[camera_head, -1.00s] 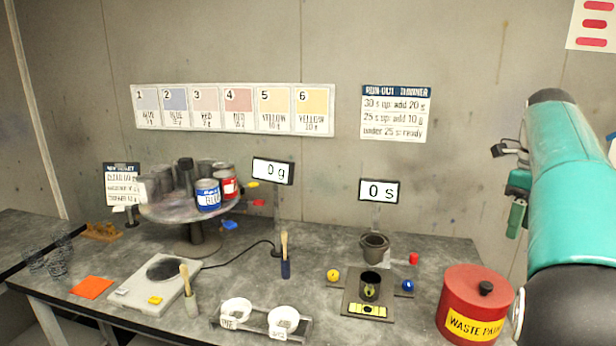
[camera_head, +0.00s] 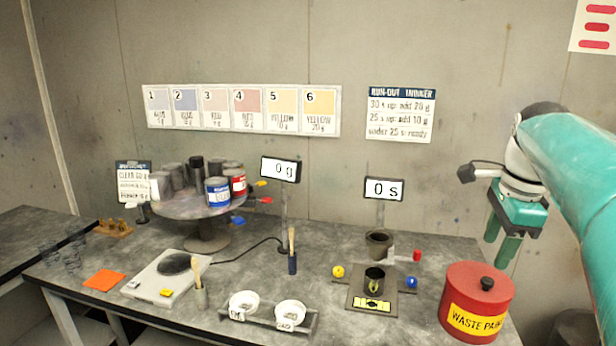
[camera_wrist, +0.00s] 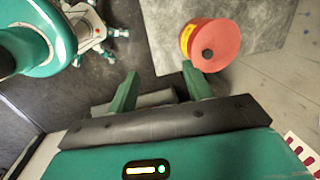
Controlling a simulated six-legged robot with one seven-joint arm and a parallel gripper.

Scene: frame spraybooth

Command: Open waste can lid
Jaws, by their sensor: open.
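The red waste can (camera_head: 470,318) stands at the right end of the bench, with a yellow "WASTE PAINT" label on its front. Its red lid (camera_head: 480,280) is on, with a black knob (camera_head: 487,284) on top. In the wrist view the can's lid (camera_wrist: 220,42) and dark knob (camera_wrist: 207,54) show from above, beyond the fingers. My gripper (camera_head: 502,250) hangs above and behind the can, pointing down, apart from it. It is open and empty; both fingers show apart in the wrist view (camera_wrist: 160,88).
A run-out stand with a cup (camera_head: 374,280) is left of the can. A rack with two white cups (camera_head: 268,318), a scale (camera_head: 165,278) and a turntable of paint cans (camera_head: 200,208) stand further left. The wall is behind the bench.

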